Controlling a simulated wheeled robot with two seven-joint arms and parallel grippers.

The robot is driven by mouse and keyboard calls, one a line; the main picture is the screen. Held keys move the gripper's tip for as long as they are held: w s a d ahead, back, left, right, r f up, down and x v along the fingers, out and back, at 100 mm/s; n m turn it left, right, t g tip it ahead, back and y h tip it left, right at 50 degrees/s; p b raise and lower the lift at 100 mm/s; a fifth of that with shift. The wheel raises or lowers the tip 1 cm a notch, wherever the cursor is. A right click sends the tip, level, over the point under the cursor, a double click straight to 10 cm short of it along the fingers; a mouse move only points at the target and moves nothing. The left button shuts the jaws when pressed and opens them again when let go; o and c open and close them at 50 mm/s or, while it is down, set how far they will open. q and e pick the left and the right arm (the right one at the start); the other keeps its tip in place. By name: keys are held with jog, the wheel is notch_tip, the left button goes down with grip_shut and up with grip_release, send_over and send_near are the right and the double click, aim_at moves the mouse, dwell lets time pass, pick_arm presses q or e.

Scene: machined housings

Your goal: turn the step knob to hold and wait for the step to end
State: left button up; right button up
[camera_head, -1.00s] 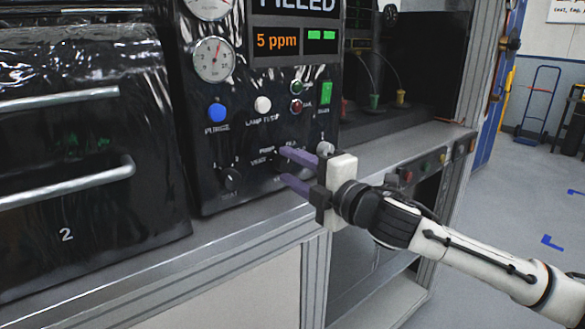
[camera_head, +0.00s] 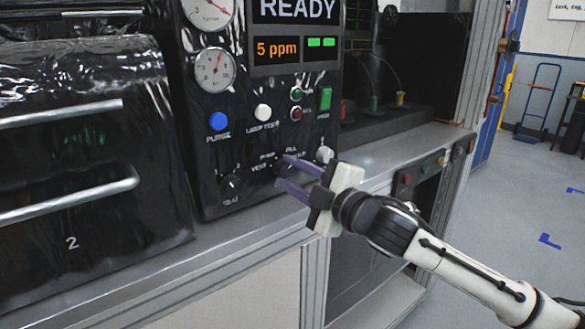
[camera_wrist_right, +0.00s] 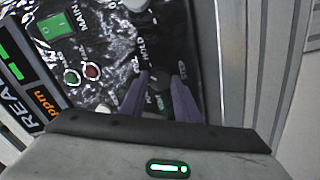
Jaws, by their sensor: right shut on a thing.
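The step knob (camera_head: 282,170) is a dark knob low on the black control panel (camera_head: 212,160), with labels such as PUMP, FILL and VENT around it. My right gripper (camera_head: 284,173) has its purple fingers at the knob, shut on it. In the right wrist view the dark knob (camera_wrist_right: 160,82) sits between the two fingers, with a HOLD label beyond it. I cannot tell where its pointer stands. The display (camera_head: 297,10) above reads READY. My left gripper is not in view.
A second dark knob (camera_head: 231,187) is to the left and a pale knob (camera_head: 324,154) close to the right. Blue (camera_head: 218,121) and white (camera_head: 263,112) buttons sit above. A metal ledge (camera_head: 235,238) runs below the panel. Barred covers stand at left.

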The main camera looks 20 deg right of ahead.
jog(key=shift+m+p, duration=0.45)
jog(key=shift+m, duration=0.35)
jog(key=shift+m+p, duration=0.65)
jog(key=shift+m, duration=0.55)
jog(key=o, duration=1)
jog(key=shift+o, duration=0.2)
jog(key=b+v, duration=0.1)
jog(key=v, duration=0.9)
jog(key=shift+s+b, duration=0.15)
jog(key=shift+b, duration=0.15)
